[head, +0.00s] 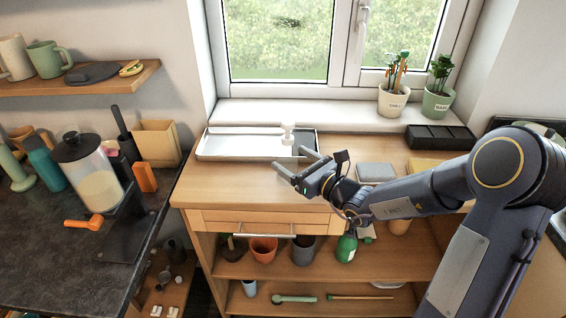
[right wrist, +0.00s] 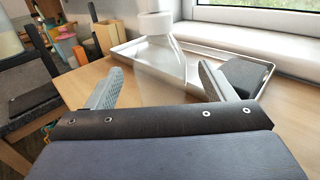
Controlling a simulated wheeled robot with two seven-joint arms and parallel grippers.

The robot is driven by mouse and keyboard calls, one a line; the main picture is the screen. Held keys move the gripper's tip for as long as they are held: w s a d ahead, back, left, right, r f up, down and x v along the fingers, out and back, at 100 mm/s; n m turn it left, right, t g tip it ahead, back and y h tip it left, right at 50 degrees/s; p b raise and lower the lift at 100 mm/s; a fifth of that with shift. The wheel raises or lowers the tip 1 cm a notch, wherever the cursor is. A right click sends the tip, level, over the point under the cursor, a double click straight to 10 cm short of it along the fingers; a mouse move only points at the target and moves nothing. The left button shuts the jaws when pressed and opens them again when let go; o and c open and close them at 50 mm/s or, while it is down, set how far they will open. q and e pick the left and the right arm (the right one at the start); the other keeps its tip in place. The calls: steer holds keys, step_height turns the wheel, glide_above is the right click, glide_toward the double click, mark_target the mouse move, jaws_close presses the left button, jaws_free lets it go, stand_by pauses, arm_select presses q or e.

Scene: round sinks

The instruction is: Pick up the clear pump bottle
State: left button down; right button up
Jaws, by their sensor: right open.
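The clear pump bottle has a white pump head (head: 288,130) and a see-through body. In the head view its body is hard to make out against the tray and counter. My right gripper (head: 288,161) is open at the bottle, reaching in from the right. In the right wrist view the bottle (right wrist: 160,57) stands upright between the two spread fingers of the gripper (right wrist: 161,72), with visible room on both sides. My left gripper is not in view.
A white tray (head: 225,155) lies on the wooden counter (head: 230,187) just behind the bottle. Potted plants (head: 392,103) stand on the windowsill to the right. Open shelves (head: 300,265) hold pots below.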

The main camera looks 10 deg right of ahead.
mark_target(282, 152)
steer(key=p+x, duration=0.1)
steer(key=x, duration=0.3)
steer(key=shift+w+a+r, duration=0.15)
steer(key=shift+w+r, duration=0.05)
steer(key=shift+w, duration=0.1)
steer(key=c, duration=1.2)
